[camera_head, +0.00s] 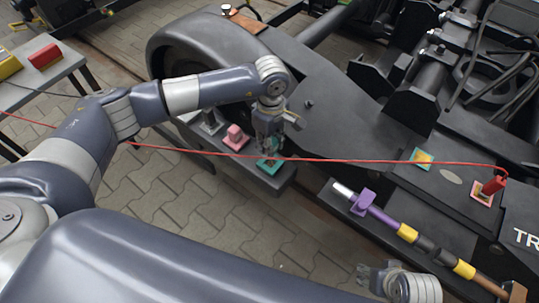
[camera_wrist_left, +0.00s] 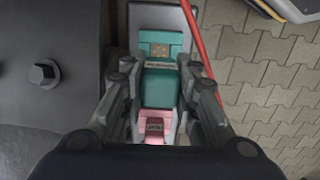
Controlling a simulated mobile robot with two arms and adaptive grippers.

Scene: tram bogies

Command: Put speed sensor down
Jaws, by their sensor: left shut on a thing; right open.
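My left gripper (camera_head: 271,140) points down over the small dark shelf (camera_head: 284,178) beside the bogie. It is shut on a teal block, which appears to be the speed sensor (camera_wrist_left: 160,87); in the head view the fingers mostly hide it. A teal holder plate (camera_head: 268,166) lies directly below the gripper on the shelf, and it also shows in the left wrist view (camera_wrist_left: 172,45). I cannot tell whether the sensor touches the plate. My right gripper (camera_head: 368,276) is open and empty near the bottom edge of the head view.
A pink part (camera_head: 235,138) and a grey part (camera_head: 210,122) stand on the shelf to the left. A red cable (camera_head: 370,161) runs across the shelf to a red plug (camera_head: 494,186). A purple-handled tool (camera_head: 385,216) lies at right. A table (camera_head: 42,85) stands far left.

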